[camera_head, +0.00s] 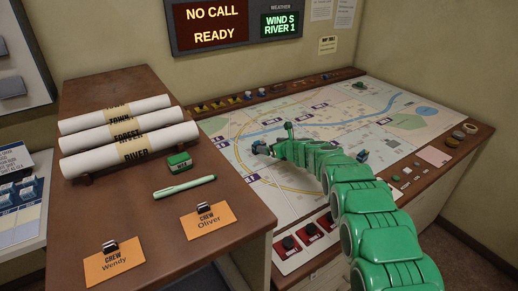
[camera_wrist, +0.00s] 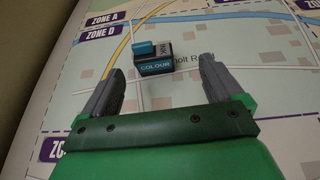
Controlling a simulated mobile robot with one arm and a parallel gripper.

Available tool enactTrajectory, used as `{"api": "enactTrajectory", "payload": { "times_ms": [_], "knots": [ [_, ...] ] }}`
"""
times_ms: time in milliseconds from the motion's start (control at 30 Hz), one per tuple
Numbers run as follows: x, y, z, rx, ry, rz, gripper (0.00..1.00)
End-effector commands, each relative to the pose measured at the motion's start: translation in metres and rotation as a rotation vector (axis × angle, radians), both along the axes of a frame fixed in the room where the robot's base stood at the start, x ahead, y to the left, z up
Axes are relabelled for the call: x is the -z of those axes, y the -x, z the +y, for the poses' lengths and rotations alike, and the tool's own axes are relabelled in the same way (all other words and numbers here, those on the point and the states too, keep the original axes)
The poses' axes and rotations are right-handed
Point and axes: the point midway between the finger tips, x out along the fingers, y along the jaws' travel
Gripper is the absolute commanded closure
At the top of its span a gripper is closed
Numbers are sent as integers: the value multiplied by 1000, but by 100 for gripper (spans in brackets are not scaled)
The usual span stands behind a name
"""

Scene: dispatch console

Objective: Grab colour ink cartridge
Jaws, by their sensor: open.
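The colour ink cartridge (camera_wrist: 154,66) is a small dark box with a teal top and a blue label reading "COLOUR". In the wrist view it sits on the map, just ahead of my gripper (camera_wrist: 160,70). My gripper's two grey fingers are open, one to each side of the cartridge's near end, with gaps on both sides. Nothing is held. In the head view my gripper (camera_head: 260,147) is low over the left part of the map, and I cannot clearly pick out the cartridge there.
The map table (camera_head: 330,115) is mostly flat and clear. A small dark-blue item (camera_head: 363,156) is beside my arm. The brown desk (camera_head: 150,225) at left holds rolled maps (camera_head: 130,140), a green pen (camera_head: 185,187) and orange crew cards (camera_head: 208,221).

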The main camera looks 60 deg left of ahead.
Motion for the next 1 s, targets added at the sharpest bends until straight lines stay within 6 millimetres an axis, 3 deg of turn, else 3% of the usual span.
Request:
{"api": "enactTrajectory", "payload": {
  "times_ms": [1000],
  "knots": [
    [17, 10, 43, -1, -6, 7, 6]
  ]
}}
